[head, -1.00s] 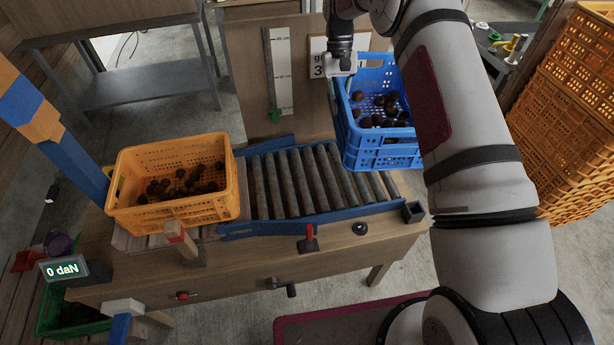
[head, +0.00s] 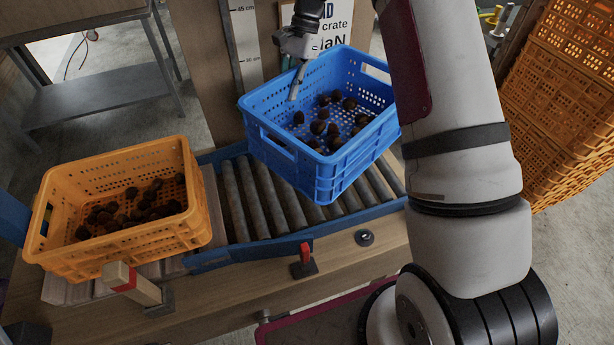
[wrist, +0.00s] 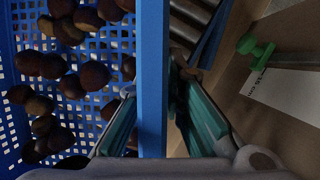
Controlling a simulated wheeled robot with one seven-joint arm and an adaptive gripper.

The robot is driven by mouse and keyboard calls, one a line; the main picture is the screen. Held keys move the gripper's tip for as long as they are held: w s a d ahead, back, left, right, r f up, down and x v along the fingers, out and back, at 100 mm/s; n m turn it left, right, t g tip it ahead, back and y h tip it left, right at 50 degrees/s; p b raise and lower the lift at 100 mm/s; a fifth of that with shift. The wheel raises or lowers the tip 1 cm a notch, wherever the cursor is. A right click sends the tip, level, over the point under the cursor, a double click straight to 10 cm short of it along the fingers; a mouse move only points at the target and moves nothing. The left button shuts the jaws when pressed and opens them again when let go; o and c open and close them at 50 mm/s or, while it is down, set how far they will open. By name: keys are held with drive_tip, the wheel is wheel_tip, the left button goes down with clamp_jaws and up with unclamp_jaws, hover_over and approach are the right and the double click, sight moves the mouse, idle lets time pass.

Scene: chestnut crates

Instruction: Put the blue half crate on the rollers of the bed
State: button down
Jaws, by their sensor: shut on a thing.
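The blue half crate (head: 318,168), with several chestnuts in it, hangs tilted above the right part of the roller bed. My gripper (head: 297,84) is shut on its back left rim. In the wrist view my gripper (wrist: 155,110) has one finger on each side of the blue crate's rim (wrist: 152,60). The rollers (head: 245,200) of the bed show to the left of the crate and under its right side. The crate hides the middle rollers. Whether its lowest corner touches the bed cannot be told.
An orange crate (head: 120,245) with chestnuts stands at the bed's left end. A blue rail (head: 250,251) and a red lever (head: 304,255) are at the bed's front. A board with a height scale (head: 245,45) stands behind. Orange crates (head: 560,110) are stacked at right.

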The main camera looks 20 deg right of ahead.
sight(292, 122)
drive_tip(key=shift+w+d+f+m+t+y+b, duration=0.15)
drive_tip(key=shift+w+f+m+t+b, duration=0.2)
drive_tip(key=shift+f+m+b, duration=1.2)
drive_tip(key=shift+w+f+m+t+y+b, duration=0.1)
drive_tip(key=shift+w+f+m+t+b, duration=0.3)
drive_tip(key=shift+f, duration=2.4)
drive_tip(key=shift+w+d+f+m+t+y+b, duration=0.15)
drive_tip(key=shift+w+f+m+b, duration=0.5)
drive_tip(key=shift+f, duration=1.5)
drive_tip(key=shift+s, duration=0.2)
drive_tip(key=c, duration=1.7)
unclamp_jaws()
drive_tip(key=shift+f, duration=0.15)
